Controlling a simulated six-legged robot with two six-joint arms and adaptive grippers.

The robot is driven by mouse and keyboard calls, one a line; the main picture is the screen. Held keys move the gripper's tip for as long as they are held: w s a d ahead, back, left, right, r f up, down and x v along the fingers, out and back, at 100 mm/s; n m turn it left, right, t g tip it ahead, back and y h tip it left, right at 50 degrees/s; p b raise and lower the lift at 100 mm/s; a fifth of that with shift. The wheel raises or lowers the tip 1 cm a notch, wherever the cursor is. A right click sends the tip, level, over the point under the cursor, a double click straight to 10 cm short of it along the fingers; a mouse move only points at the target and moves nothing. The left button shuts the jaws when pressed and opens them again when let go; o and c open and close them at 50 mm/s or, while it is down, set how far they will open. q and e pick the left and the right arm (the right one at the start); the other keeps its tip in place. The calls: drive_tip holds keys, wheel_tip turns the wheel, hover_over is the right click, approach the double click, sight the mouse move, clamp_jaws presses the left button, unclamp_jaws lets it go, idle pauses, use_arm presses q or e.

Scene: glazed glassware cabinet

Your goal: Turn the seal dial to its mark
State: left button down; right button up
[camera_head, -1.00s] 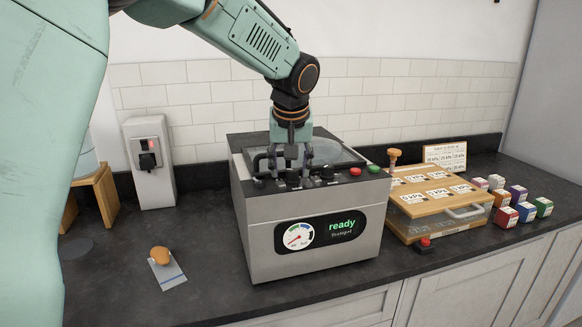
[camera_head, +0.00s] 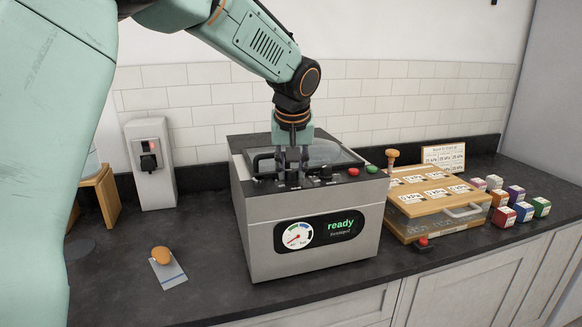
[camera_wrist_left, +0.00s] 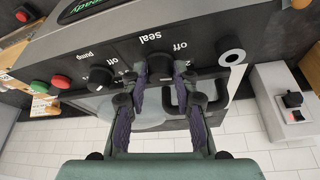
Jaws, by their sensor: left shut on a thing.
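The vacuum sealer (camera_head: 310,255) is a grey box on the dark counter with a black control strip along its top front edge. Its seal dial (camera_wrist_left: 160,64), black and labelled "seal", sits between my left gripper's fingertips (camera_wrist_left: 160,70) in the left wrist view. In the head view my left gripper (camera_head: 292,180) points down at the control strip, shut on the dial, which its fingers largely hide. The dial's exact pointer angle is hard to read. The pump dial (camera_head: 325,173) stands free beside it and also shows in the left wrist view (camera_wrist_left: 100,76). My right gripper is not in view.
Red (camera_head: 353,172) and green (camera_head: 371,169) buttons sit right of the dials. The sealer's front display (camera_head: 320,230) reads "ready". A wooden-lidded case (camera_head: 430,192) and several small coloured boxes (camera_head: 505,217) stand right. A wooden-knobbed piece (camera_head: 161,255) lies on open counter at left.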

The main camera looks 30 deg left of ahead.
use_arm(q)
drive_tip(key=shift+w+r, duration=0.1)
idle(0.3)
drive_tip(key=n+y, duration=0.1)
drive_tip(key=n, duration=0.1)
drive_tip(key=shift+w+r+n+g, duration=0.1)
drive_tip(key=shift+n+g, duration=0.2)
drive_tip(key=shift+n, duration=0.1)
drive_tip(key=n+p, duration=0.1)
drive_tip(key=n, duration=0.1)
drive_tip(key=shift+w+d+r+n+g+y, duration=0.1)
drive_tip(key=shift+n+g+y, duration=0.2)
drive_tip(key=shift+n+g, duration=0.1)
drive_tip(key=n+p, duration=0.1)
drive_tip(key=n, duration=0.1)
drive_tip(key=n+g+p, duration=0.1)
drive_tip(key=n+p, duration=0.1)
drive_tip(key=shift+w+g+y, duration=0.1)
drive_tip(key=shift+g+y, duration=0.2)
drive_tip(key=shift+n+g+p, duration=0.3)
drive_tip(key=shift+n+p, duration=0.3)
drive_tip(key=shift+n, duration=0.6)
drive_tip(key=shift+f, duration=0.25)
